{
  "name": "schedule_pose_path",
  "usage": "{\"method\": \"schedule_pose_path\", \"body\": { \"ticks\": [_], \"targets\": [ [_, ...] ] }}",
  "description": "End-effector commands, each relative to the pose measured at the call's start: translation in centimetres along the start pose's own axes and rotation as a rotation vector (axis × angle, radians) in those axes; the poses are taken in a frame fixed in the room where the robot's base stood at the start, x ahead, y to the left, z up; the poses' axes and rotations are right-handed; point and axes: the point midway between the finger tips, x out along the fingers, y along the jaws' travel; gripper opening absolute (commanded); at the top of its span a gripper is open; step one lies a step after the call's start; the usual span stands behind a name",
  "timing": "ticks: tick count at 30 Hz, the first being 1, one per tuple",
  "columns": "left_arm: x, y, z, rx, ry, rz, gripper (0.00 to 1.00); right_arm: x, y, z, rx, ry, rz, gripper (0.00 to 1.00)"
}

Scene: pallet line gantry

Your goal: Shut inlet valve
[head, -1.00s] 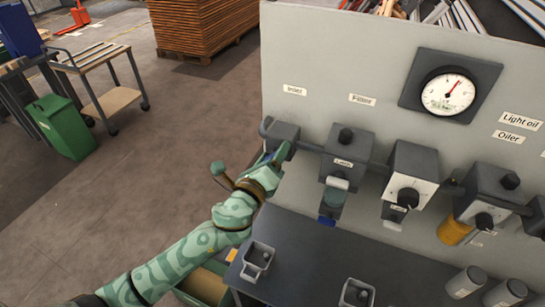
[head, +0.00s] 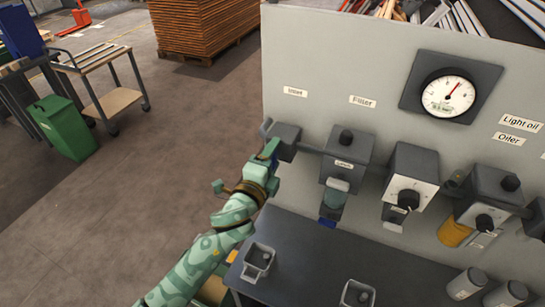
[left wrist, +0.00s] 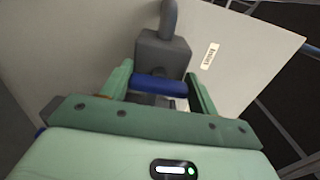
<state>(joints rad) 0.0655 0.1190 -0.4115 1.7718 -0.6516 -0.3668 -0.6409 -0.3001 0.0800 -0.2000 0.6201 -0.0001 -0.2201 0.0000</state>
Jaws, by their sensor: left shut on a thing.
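The inlet valve is a dark grey block (head: 284,139) under the "Inlet" label (head: 295,92) at the left end of the panel's pipe row. In the left wrist view the valve block (left wrist: 163,52) is straight ahead, with a blue handle (left wrist: 160,86) lying crosswise in front of it. My left gripper (head: 271,152) is at the valve, its green fingers shut on the blue handle, one at each end; it also shows in the left wrist view (left wrist: 160,88). The gripper hides most of the handle in the head view. My right gripper is not in view.
Right of the inlet stand the filter unit (head: 347,152), a regulator with a dial (head: 411,180) and an oiler (head: 493,190). A gauge (head: 448,96) is above. A dark bench (head: 320,262) with small grey bins (head: 258,260) lies below. Open floor is at left.

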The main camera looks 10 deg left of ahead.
Motion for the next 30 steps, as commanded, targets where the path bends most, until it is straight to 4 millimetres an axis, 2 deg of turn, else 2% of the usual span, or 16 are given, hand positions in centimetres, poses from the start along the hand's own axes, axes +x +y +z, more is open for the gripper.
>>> {"method": "schedule_pose_path", "body": {
  "ticks": [17,18,20,30],
  "targets": [
    [-0.03,0.13,0.00,-0.036,0.000,0.003,0.37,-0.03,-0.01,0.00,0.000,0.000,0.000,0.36],
    [-0.03,0.14,0.00,-0.037,0.000,0.003,0.66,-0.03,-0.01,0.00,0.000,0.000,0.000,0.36],
    [-0.03,0.13,0.00,-0.036,0.000,0.003,0.82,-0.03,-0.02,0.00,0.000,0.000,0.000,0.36],
    [-0.34,0.10,-0.01,-0.033,0.000,0.001,0.82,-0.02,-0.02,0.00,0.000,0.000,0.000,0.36]
  ]
}}
